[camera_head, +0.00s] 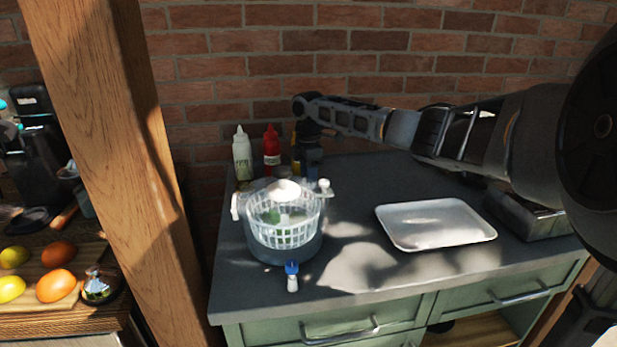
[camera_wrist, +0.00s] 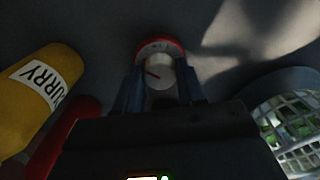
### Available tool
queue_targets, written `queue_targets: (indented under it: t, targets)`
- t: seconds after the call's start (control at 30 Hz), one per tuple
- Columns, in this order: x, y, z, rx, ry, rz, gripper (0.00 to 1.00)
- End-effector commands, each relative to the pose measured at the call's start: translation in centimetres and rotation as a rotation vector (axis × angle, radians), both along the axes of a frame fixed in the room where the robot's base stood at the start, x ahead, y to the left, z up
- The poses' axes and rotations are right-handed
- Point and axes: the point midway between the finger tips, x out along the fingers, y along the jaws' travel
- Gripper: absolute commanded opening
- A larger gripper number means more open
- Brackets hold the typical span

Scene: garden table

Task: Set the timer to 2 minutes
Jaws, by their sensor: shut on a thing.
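The timer (camera_wrist: 160,72) shows in the wrist view as a white round dial with a red rim around its far side. A short red mark on the dial points to the left in that view. My gripper (camera_wrist: 157,84) has one finger on each side of the dial and is shut on it. In the head view my gripper (camera_head: 309,158) reaches down behind the salad spinner, near the wall. The timer cannot be made out there. The dial's numbers are too dark and small to read.
The salad spinner (camera_head: 284,236) stands just in front of my gripper. A white bottle (camera_head: 242,157), a red bottle (camera_head: 271,150) and a yellow curry bottle (camera_wrist: 45,88) are close by. A small blue-capped shaker (camera_head: 292,277) and a white tray (camera_head: 436,224) stand on the grey counter.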

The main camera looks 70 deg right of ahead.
Motion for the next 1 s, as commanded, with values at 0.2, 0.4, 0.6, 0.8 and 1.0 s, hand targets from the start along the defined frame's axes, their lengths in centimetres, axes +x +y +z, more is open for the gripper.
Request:
queue_targets:
  t: [0.2, 0.4, 0.6, 0.8, 1.0]
  targets:
    - [0.1, 0.0, 0.2, -0.001, -0.003, 0.001, 0.45]
    - [0.1, 0.0, 0.1, -0.001, -0.002, 0.001, 0.64]
    - [0.0, 0.0, 0.1, 0.000, -0.001, 0.000, 0.64]
    - [0.1, -0.1, 1.3, -0.002, -0.003, 0.000, 0.64]
    - [0.1, 0.0, 4.5, -0.002, -0.004, 0.000, 0.64]
